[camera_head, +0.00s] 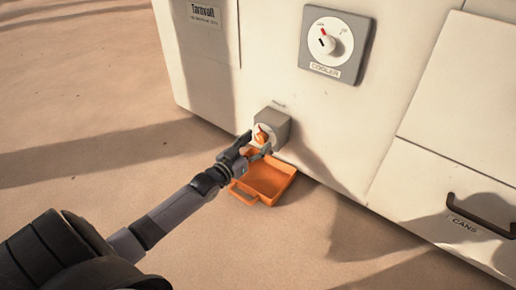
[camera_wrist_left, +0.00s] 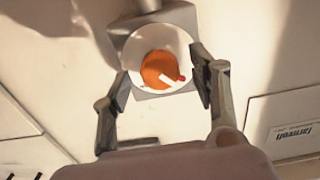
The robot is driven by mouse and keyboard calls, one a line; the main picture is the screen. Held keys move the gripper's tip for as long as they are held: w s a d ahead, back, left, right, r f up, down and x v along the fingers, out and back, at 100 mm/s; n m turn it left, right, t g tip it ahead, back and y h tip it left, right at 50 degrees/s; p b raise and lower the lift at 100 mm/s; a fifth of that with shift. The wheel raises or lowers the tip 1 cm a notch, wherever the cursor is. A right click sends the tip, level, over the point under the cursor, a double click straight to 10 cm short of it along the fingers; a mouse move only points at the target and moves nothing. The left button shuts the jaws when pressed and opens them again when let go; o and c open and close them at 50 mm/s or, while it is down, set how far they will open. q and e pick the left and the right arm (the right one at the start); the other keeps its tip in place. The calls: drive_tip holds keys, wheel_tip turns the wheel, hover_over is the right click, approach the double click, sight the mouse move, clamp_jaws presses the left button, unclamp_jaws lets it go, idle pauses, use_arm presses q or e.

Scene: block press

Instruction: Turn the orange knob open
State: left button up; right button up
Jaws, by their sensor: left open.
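The orange knob (camera_head: 260,134) sits on a white dial on a small grey box (camera_head: 277,128) low on the front of a white cabinet. In the left wrist view the knob (camera_wrist_left: 161,70) is round, with a white pointer line running towards a red mark at the lower right of the dial. My left gripper (camera_head: 254,148) is at the knob, with its fingers apart. In the left wrist view its two fingers (camera_wrist_left: 160,82) stand on either side of the dial, and no contact with the knob shows. My right gripper is not in view.
An orange tray (camera_head: 284,178) with a handle lies on the ground below the knob. A cooler dial (camera_head: 330,42) is higher on the cabinet (camera_head: 375,115). A drawer marked CANS has a dark handle (camera_head: 482,216) at right. Sandy ground at left is clear.

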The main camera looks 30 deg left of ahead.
use_arm(q)
drive_tip(key=shift+w, duration=0.65)
drive_tip(key=shift+c, duration=0.4)
drive_tip(key=c, duration=1.1)
